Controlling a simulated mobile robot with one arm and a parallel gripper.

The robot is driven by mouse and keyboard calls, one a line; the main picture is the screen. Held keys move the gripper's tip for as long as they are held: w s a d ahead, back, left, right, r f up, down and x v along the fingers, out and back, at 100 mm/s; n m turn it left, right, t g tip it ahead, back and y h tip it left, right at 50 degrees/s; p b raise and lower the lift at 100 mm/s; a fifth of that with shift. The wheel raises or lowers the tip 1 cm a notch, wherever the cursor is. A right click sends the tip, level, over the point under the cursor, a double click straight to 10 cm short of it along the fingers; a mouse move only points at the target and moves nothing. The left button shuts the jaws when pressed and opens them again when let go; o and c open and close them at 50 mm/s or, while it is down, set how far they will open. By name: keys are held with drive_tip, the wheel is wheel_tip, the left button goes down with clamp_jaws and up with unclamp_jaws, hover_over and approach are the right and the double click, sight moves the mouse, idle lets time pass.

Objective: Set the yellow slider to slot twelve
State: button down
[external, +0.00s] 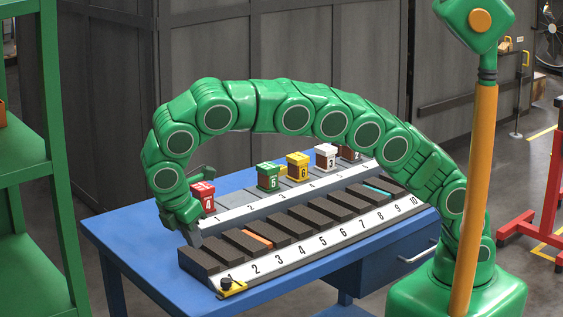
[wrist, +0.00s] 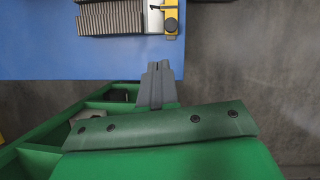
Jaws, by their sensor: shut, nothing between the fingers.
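The yellow slider (external: 232,286) sits at the left, low-numbered end of the white number strip (external: 330,240), by the 1. A yellow part with a dark round knob (wrist: 171,22), apparently the slider, shows at the top of the wrist view. The strip reads up to 10 in the external view; my arm stands at its far right end, and no twelve is readable. My gripper (external: 194,234) is at the left end of the dark slotted rack, apart from the slider. Its grey fingers (wrist: 158,68) are shut and empty.
Dark blocks (external: 285,222) line the rack behind the strip. A grey stand behind it holds red (external: 203,196), green (external: 267,177), yellow (external: 297,167) and white-topped (external: 326,157) numbered blocks. The blue table (external: 125,240) is bare at its left. A green shelf (external: 40,150) stands further left.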

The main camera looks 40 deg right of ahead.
drive_tip(key=shift+n, duration=0.6)
drive_tip(key=s+a, duration=0.1)
drive_tip(key=s+a+f, duration=0.1)
drive_tip(key=s+a, duration=0.1)
drive_tip(key=s, duration=0.1)
drive_tip(key=shift+a+f, duration=0.35)
drive_tip(key=shift+w+f, duration=0.1)
approach(219, 300)
drive_tip(key=a, duration=0.1)
drive_tip(key=a+f, duration=0.1)
drive_tip(key=s+a, duration=0.1)
drive_tip(key=shift+a+f, duration=0.1)
drive_tip(key=shift+f, duration=0.2)
drive_tip(key=d+f, duration=0.2)
drive_tip(key=shift+w+f, duration=0.25)
drive_tip(key=shift+w, duration=0.05)
drive_tip(key=shift+w+d, duration=0.2)
drive_tip(key=shift+d, duration=0.55)
drive_tip(key=shift+w+d, duration=0.2)
drive_tip(key=shift+d, duration=0.5)
drive_tip(key=d, duration=4)
drive_tip(key=shift+a, duration=0.1)
